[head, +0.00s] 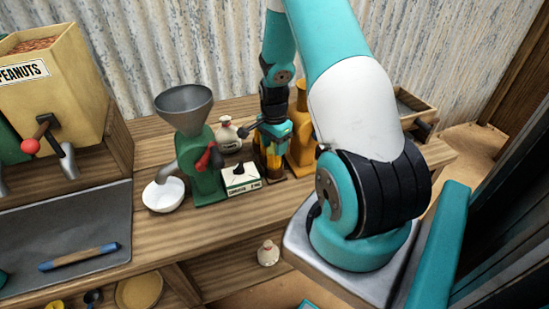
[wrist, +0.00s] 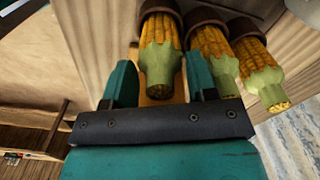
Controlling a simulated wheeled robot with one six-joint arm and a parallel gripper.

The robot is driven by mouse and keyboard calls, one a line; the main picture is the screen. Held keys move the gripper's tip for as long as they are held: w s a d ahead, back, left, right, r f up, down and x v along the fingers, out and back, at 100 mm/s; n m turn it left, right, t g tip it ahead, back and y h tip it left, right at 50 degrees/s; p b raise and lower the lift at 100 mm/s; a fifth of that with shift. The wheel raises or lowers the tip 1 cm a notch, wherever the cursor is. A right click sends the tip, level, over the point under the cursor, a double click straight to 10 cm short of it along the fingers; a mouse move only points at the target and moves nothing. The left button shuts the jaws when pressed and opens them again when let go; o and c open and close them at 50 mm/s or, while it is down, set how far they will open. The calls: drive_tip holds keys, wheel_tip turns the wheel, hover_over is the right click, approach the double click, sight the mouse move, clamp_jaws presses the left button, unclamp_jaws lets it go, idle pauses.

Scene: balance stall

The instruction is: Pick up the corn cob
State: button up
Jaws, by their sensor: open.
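Three yellow corn cobs with pale green husk ends show in the wrist view: one in the middle (wrist: 160,62), one right of it (wrist: 211,50) and one farthest right (wrist: 258,70). Each sits with one end in a brown round holder (wrist: 165,9). My gripper (wrist: 162,88) is open, with one teal finger on each side of the middle cob's green end. I cannot tell whether either finger touches it. In the head view my gripper (head: 273,146) is low over the counter, and the cobs beneath it are mostly hidden.
A green grinder with a grey funnel (head: 185,97) and a white bowl (head: 164,195) stand to the left. A white box (head: 241,180) and a white bag (head: 229,133) are close by. An orange-yellow machine (head: 301,140) stands just right. The counter front (head: 215,235) is bare.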

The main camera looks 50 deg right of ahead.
drive_tip(key=shift+c, duration=0.4)
clamp_jaws()
